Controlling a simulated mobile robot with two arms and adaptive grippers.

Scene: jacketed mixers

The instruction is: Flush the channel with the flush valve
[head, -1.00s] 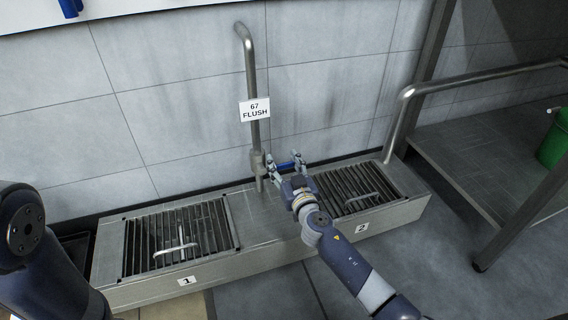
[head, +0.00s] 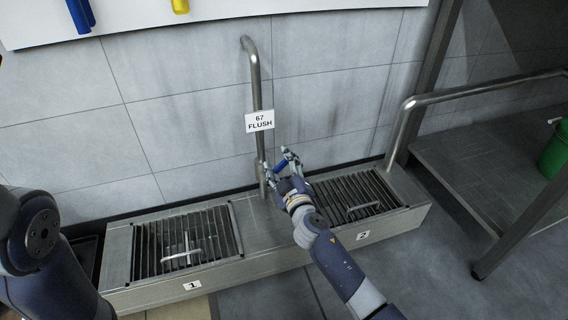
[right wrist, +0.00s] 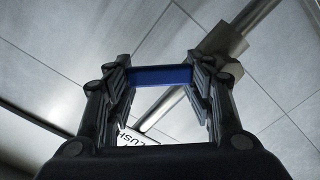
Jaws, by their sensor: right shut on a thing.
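The flush pipe (head: 257,90) runs down the tiled wall with a sign (head: 260,121) reading "67 FLUSH". Its grey valve body (head: 262,172) is low on the pipe, just above the channel (head: 262,222); it also shows in the right wrist view (right wrist: 224,40). A blue valve handle (head: 281,166) sits just right of the valve body. My right gripper (head: 279,163) is shut on this handle. In the right wrist view the blue handle (right wrist: 161,75) spans between the two fingers. My left gripper is out of view.
The channel has a grate marked 1 (head: 185,243) on the left and a grate marked 2 (head: 350,196) on the right, each with a handle. A metal rail (head: 470,88) and platform stand right, with a green bucket (head: 555,150). The floor in front is open.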

